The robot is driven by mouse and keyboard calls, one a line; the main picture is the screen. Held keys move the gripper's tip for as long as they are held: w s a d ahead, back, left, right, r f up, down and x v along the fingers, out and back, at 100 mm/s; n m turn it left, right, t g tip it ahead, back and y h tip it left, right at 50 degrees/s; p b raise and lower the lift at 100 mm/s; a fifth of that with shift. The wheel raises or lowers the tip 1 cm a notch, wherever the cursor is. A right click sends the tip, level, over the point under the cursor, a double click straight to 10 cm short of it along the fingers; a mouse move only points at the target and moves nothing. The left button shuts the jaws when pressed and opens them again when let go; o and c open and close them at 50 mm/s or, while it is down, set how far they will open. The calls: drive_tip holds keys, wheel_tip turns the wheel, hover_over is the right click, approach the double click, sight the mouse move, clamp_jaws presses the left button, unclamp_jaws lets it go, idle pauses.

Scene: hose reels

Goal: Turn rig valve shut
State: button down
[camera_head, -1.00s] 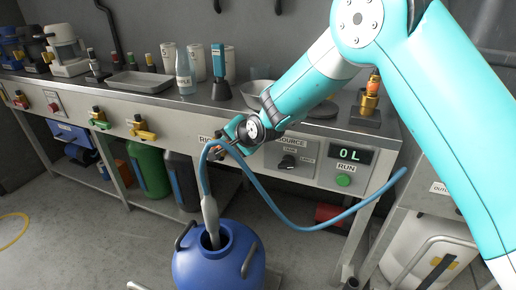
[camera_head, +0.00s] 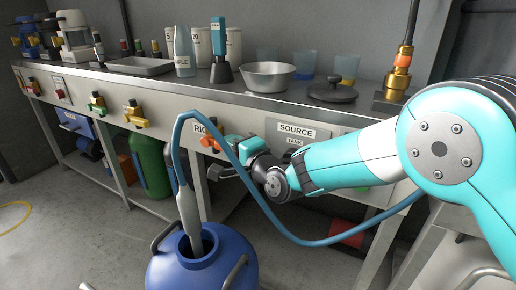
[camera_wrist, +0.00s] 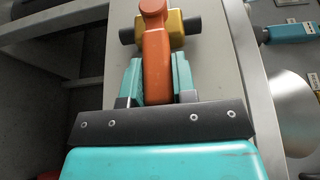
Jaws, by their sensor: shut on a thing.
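The rig valve has a yellow body (camera_wrist: 176,24) with dark stubs at its sides and an orange lever handle (camera_wrist: 156,50). In the wrist view the handle stands between the teal fingers of my gripper (camera_wrist: 158,82), which is shut on it. The handle lies roughly crosswise to the dark stubs. In the head view a bit of orange valve (camera_head: 208,142) shows under the partly covered RIG label (camera_head: 203,126). My gripper (camera_head: 224,160) is just right of it, at the bench front; the blue hose and the gripper hide part of the valve.
The blue hose (camera_head: 262,205) loops past my gripper into a blue drum (camera_head: 205,262) on the floor. The SOURCE panel (camera_head: 297,130) is behind my arm. The bench top holds a metal bowl (camera_head: 267,76), a black lidded dish (camera_head: 333,90) and a tray (camera_head: 139,66).

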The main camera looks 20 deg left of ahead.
drive_tip(key=shift+w, duration=0.2)
idle(0.3)
drive_tip(key=c, duration=0.9)
unclamp_jaws()
drive_tip(key=shift+s, duration=0.1)
wheel_tip(320, 180, up, 20)
drive_tip(key=p, duration=0.6)
drive_tip(key=shift+p, duration=0.3)
